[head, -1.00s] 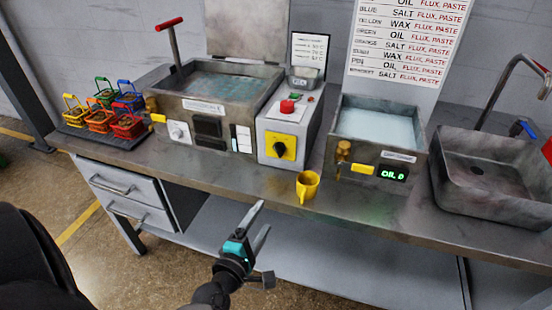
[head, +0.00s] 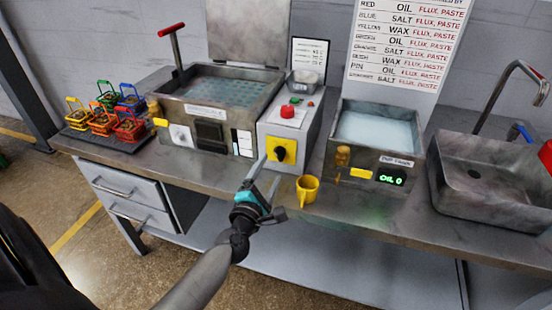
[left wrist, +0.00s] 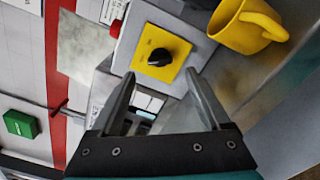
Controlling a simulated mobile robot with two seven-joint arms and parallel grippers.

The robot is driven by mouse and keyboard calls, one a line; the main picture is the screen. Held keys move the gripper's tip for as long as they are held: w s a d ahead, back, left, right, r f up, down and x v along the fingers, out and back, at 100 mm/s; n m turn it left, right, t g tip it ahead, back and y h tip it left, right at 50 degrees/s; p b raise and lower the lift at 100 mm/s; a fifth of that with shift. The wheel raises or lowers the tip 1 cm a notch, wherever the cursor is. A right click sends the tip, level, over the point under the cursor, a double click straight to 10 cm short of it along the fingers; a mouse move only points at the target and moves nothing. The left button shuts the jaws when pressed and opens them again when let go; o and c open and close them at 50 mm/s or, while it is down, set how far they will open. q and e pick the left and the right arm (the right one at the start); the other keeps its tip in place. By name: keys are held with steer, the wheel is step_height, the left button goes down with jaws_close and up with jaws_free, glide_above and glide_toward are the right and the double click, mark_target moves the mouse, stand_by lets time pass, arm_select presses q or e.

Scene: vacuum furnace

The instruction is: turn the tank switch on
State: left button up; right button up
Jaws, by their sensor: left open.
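The tank switch is a black rotary knob (head: 280,154) on a yellow plate (head: 289,144), on the front of a grey control box (head: 300,130). In the left wrist view the knob (left wrist: 159,57) and its yellow plate (left wrist: 150,72) lie just beyond my fingertips. My left gripper (head: 266,172) is open and empty, just in front of the plate and slightly below the knob. In the left wrist view its two fingers (left wrist: 160,85) are spread, with the knob between their line and apart from both. My right gripper is not in view.
A yellow mug (head: 307,188) stands right of my left gripper at the bench's front edge. A red button (head: 288,111) tops the control box. A tank (head: 215,115) stands left, a second tank (head: 372,150) and a sink (head: 490,178) right. Several coloured baskets (head: 103,118) sit far left.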

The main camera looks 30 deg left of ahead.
mark_target(277, 157)
arm_select(q)
steer(key=shift+b+x, duration=0.3)
steer(key=shift+x, duration=2.55)
jaws_close()
